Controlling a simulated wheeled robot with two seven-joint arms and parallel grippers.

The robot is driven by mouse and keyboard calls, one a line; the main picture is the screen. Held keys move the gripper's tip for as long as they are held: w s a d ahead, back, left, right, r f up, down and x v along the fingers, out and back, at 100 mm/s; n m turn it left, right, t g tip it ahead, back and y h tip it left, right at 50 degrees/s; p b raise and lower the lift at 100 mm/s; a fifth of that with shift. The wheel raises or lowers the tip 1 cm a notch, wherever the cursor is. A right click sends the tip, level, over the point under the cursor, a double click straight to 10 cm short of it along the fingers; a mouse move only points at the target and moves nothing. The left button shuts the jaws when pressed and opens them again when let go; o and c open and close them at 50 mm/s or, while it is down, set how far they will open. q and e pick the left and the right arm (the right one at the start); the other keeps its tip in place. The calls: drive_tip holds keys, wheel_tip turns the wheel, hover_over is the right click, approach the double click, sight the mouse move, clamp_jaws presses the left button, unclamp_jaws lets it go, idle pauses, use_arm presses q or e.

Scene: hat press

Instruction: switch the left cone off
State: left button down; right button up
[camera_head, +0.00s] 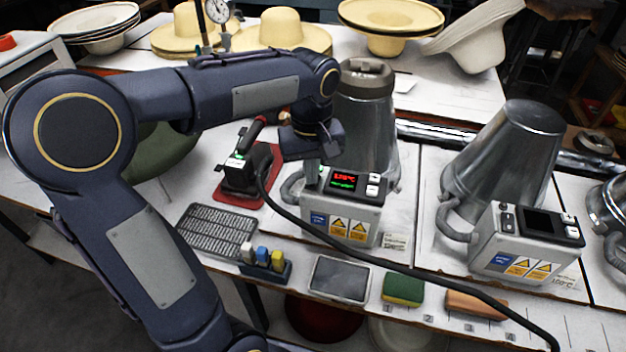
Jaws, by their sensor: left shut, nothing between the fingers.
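The left cone (372,135) is a grey metal cone standing behind its control box (335,225). The box's display (346,179) is lit, with red digits and a green line. My left gripper (313,176) is shut and empty, pointing down at the left end of the box's top panel. Its fingers cover the spot where a switch sits on the matching box to the right; I cannot tell whether they touch. My right gripper is not in view.
A right cone (508,155) has its own control box (525,243) with a dark display. A black cable (380,266) runs across the front of the bench. An iron (240,172) on a red mat, a grey grate (216,231) and a green sponge (403,290) lie nearby.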

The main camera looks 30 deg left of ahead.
use_arm(q)
drive_tip(key=shift+f+b, duration=0.3)
drive_tip(key=shift+f, duration=0.2)
drive_tip(key=shift+r, duration=0.1)
wheel_tip(320, 180, up, 7)
drive_tip(key=p, duration=0.6)
idle(0.3)
idle(0.3)
drive_tip(key=s+d+f+m+t+h, duration=0.1)
drive_tip(key=s+d+m+t+h, duration=0.1)
drive_tip(key=s, duration=0.6)
drive_tip(key=s+d+f+m+t+h, duration=0.1)
drive_tip(key=s+d+f+m+t, duration=0.1)
drive_tip(key=s+m, duration=0.3)
drive_tip(key=s+t, duration=0.1)
drive_tip(key=s, duration=0.3)
drive_tip(key=shift+t+h, duration=0.3)
drive_tip(key=shift+h, duration=0.1)
